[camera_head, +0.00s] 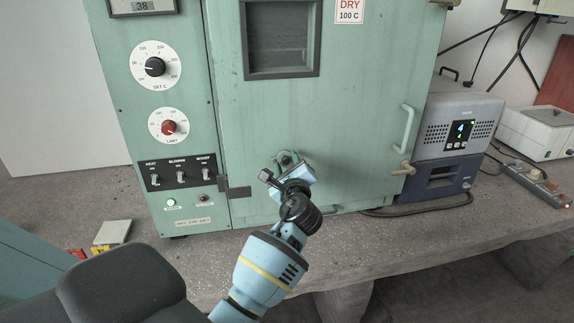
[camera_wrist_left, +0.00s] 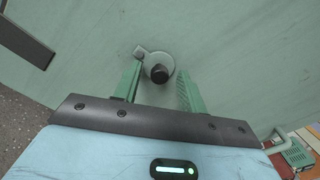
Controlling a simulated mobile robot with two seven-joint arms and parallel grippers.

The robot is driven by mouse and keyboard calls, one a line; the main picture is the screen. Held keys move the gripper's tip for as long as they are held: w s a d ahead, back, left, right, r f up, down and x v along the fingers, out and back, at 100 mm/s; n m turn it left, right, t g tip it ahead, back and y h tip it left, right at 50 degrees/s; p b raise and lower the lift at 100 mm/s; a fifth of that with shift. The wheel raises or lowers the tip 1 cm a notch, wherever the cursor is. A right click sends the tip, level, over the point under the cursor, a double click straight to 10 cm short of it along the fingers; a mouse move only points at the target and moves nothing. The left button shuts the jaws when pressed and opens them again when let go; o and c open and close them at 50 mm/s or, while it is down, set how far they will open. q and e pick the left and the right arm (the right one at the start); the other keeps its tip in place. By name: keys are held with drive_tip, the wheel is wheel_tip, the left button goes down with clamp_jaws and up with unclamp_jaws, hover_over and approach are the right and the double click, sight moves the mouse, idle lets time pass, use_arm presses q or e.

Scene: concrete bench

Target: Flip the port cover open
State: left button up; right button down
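I cannot tell whether the dark part is a knob or a hole. My left gripper (camera_head: 284,172) is in front of it, partly hiding it in the head view. Its green fingers (camera_wrist_left: 160,68) are open, one on each side of the disc, with nothing visibly gripped. My right gripper is not in view.
The oven's control panel (camera_head: 168,125) with dials and switches is left of the door. A door handle (camera_head: 408,128) and a small tap-like knob (camera_head: 403,169) stick out on the right. A grey-blue device (camera_head: 440,150) stands right of the oven.

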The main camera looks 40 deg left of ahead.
use_arm(q)
drive_tip(key=v, duration=0.7)
drive_tip(key=shift+s+d, duration=0.3)
idle(0.5)
drive_tip(key=s+d+f+n+h, duration=0.2)
drive_tip(key=s+d+f+h, duration=0.15)
drive_tip(key=f, duration=0.45)
drive_tip(key=s+d+f+n+h, duration=0.25)
drive_tip(key=s+f, duration=0.25)
drive_tip(key=f, duration=0.3)
drive_tip(key=s+d+f+n+h, duration=0.1)
drive_tip(key=s+d+f+h, duration=0.25)
drive_tip(key=f, duration=0.55)
drive_tip(key=s+d+f+n+g+h, duration=0.1)
drive_tip(key=s+d+f+n+h, duration=0.1)
drive_tip(key=s, duration=0.5)
drive_tip(key=s+d+f+n+g+h, duration=0.1)
drive_tip(key=s+f+n, duration=0.3)
drive_tip(key=s, duration=0.4)
drive_tip(key=s+d+f+n+g+h, duration=0.1)
drive_tip(key=s+d+f+n+h, duration=0.2)
drive_tip(key=s, duration=0.5)
drive_tip(key=d+n, duration=0.1)
drive_tip(key=n, duration=0.1)
drive_tip(key=shift+s+f+n+g, duration=0.15)
drive_tip(key=shift+f+n+g, duration=0.05)
drive_tip(key=shift+n+g, duration=0.15)
drive_tip(key=shift+d, duration=0.1)
drive_tip(key=shift+c, duration=0.5)
